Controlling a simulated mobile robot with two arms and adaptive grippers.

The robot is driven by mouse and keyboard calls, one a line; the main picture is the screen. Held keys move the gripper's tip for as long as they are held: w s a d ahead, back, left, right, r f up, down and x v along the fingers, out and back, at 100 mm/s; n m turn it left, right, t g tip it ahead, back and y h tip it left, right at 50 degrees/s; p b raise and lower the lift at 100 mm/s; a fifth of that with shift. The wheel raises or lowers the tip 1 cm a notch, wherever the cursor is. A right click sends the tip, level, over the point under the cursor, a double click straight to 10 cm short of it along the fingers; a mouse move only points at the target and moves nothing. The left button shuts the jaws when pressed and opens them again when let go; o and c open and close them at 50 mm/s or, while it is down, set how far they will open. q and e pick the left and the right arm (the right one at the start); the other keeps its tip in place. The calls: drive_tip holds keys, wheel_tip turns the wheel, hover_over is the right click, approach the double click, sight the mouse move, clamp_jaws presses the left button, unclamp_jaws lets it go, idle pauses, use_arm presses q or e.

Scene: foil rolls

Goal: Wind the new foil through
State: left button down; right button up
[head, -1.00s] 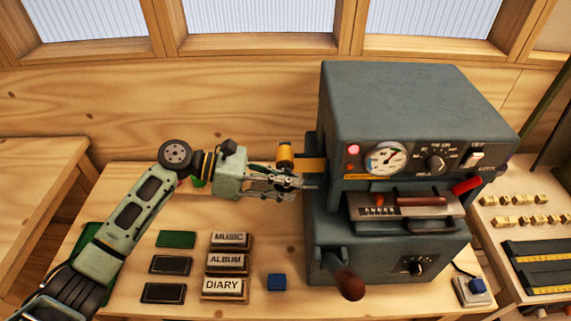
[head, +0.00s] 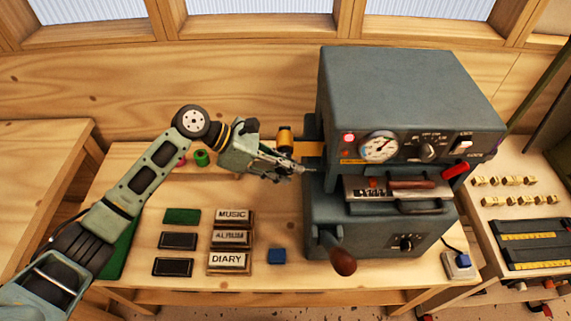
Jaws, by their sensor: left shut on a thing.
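The stamping machine (head: 405,95) stands on the bench. The gold foil roll (head: 285,138) sits at its upper left side. A flat gold strip (head: 312,149) runs from the roll into the machine. My left gripper (head: 296,169) is just below the roll and strip, its fingertips at the machine's left side. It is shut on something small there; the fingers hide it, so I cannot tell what. A green roll (head: 201,158) stands behind my left arm, with a bit of red beside it. My right gripper is not in view.
MUSIC, ALBUM and DIARY blocks (head: 226,260), dark and green covers (head: 178,241) and a blue block (head: 276,256) lie in front. A brown-knobbed lever (head: 341,262) juts from the machine's front. A side table at right holds letter pieces (head: 497,181).

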use_arm(q)
drive_tip(key=c, duration=1.6)
unclamp_jaws()
drive_tip(key=v, duration=1.2)
drive_tip(key=shift+o, duration=0.6)
drive_tip(key=shift+f, duration=0.1)
